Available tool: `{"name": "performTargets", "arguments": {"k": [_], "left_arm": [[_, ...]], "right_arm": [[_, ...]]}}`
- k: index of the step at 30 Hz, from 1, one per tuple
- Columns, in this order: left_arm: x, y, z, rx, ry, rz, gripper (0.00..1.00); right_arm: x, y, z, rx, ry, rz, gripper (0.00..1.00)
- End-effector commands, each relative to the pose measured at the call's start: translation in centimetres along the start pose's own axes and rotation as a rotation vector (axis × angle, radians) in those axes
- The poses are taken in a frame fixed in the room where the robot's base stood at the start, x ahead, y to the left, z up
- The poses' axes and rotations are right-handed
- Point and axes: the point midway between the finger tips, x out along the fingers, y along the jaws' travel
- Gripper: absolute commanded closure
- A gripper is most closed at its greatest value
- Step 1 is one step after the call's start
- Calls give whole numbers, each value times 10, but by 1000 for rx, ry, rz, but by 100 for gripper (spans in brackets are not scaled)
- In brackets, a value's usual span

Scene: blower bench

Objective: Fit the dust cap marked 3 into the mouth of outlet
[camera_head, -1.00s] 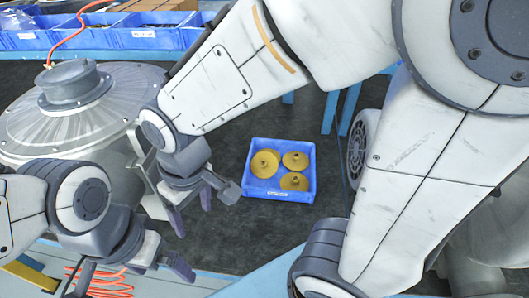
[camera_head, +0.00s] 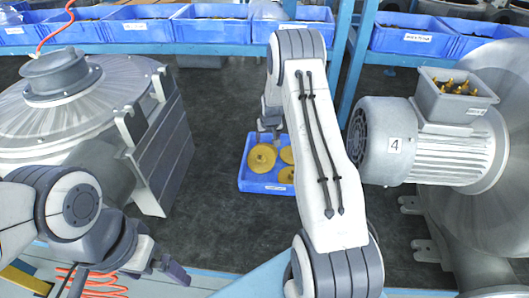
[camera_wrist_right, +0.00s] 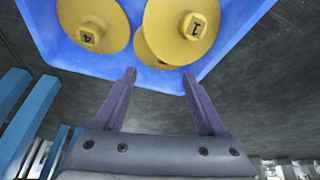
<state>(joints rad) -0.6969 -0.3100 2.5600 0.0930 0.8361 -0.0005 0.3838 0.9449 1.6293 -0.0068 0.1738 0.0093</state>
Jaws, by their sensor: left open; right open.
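Three yellow round dust caps lie in a blue tray (camera_head: 264,187) on the floor. In the right wrist view one cap (camera_wrist_right: 92,30) shows a 4 and another cap (camera_wrist_right: 195,30) shows a 1. The third cap (camera_wrist_right: 150,45) is partly covered and its mark is hidden; I see no 3. My right gripper (camera_wrist_right: 158,75) is open and empty at the tray, fingers pointing towards the caps. In the head view my right arm hides part of the tray. My left gripper (camera_head: 130,279) is open and empty at lower left. I cannot pick out the outlet's mouth.
A grey blower housing (camera_head: 90,85) with a rectangular flange stands at left. A motor marked 4 (camera_head: 395,146) stands at right. Blue bins (camera_head: 207,28) line a shelf behind. Orange coiled hose (camera_head: 95,283) lies at lower left. Dark floor around the tray is clear.

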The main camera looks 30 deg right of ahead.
Motion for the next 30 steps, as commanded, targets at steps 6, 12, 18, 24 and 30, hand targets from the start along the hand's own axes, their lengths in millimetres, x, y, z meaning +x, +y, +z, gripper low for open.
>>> {"name": "performTargets", "arguments": {"k": [6,12,18,24,30], "left_arm": [[-5,0,0,0,0,0,0],[-18,1,-1,0,0,0,0],[-23,2,-1,0,0,0,0],[-23,2,-1,0,0,0,0],[-23,2,-1,0,0,0,0]], "right_arm": [[16,-2,0,-2,-1,-1,26],[37,-7,-1,-4,-2,-1,26],[61,-8,-1,-3,-1,-1,26],[67,-8,-1,-2,0,-2,26],[66,-8,-1,-2,-1,-1,57]]}}
